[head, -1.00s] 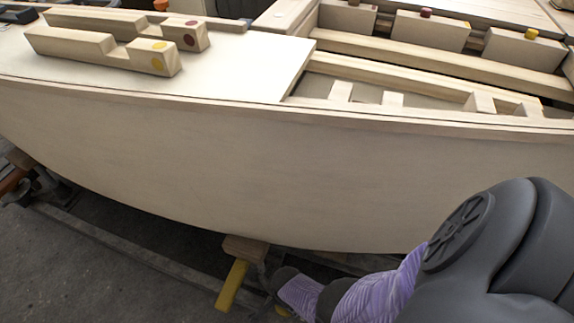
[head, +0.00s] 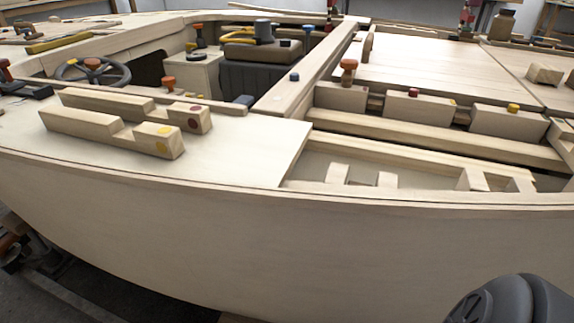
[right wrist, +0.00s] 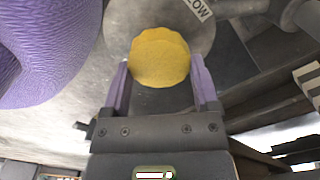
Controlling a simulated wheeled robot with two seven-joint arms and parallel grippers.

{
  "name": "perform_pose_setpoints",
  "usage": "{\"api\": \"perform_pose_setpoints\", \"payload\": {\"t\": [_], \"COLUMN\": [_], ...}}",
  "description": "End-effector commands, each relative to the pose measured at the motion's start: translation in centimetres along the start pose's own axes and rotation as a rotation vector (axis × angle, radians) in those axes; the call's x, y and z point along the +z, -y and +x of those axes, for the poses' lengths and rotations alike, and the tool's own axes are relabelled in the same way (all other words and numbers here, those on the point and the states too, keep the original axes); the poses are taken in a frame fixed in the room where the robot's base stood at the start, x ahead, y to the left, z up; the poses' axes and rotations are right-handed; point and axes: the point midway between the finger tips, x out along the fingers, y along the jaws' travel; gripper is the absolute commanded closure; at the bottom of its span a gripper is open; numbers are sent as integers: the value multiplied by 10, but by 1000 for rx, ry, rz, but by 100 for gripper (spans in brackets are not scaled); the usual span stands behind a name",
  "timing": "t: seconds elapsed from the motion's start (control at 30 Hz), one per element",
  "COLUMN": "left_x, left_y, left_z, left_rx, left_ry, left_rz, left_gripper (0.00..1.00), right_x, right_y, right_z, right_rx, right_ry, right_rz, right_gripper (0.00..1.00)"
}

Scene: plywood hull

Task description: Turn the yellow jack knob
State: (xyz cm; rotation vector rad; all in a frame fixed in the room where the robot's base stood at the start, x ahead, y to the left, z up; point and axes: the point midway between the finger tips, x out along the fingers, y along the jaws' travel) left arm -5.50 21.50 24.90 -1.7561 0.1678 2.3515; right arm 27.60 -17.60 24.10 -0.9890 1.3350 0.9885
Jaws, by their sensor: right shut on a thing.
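The yellow jack knob (right wrist: 160,57), round with a scalloped edge, shows in the right wrist view in front of a grey metal disc (right wrist: 172,18). My right gripper (right wrist: 160,66) has a purple finger on each side of the knob and is shut on it. The knob hides part of the disc behind it. In the head view the knob and the right gripper are out of frame; only a dark part of my right arm shows at the lower right. My left gripper is in neither view.
The pale plywood hull (head: 200,235) fills the lower head view. Notched wooden blocks (head: 110,130) lie on its deck, with a steering wheel (head: 92,71) behind. A label ending in "LOW" (right wrist: 200,8) and dark beams lie close to the gripper in the wrist view.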

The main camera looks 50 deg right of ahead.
Motion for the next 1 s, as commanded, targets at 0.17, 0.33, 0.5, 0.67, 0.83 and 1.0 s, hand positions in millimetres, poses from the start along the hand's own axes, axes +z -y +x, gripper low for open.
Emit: {"api": "perform_pose_setpoints", "payload": {"t": [0.17, 0.33, 0.5, 0.67, 0.83, 1.0], "left_x": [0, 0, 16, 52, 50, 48], "left_y": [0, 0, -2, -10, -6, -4], "left_z": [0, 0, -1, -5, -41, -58], "left_rx": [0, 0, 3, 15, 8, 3], "left_ry": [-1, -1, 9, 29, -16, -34], "left_rz": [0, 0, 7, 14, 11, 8], "left_gripper": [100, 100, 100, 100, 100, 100], "right_x": [0, 0, 0, 1, 2, 1], "right_y": [0, 0, 1, 1, 4, 1], "right_z": [0, 0, -10, -29, -77, -99], "right_rx": [1, 0, -3, -4, -11, -4], "right_ry": [1, 1, 2, 2, 5, 3], "right_rz": [2, 1, 1, 1, 2, 2], "right_gripper": [0, 0, 0, 0, 0, 0]}}
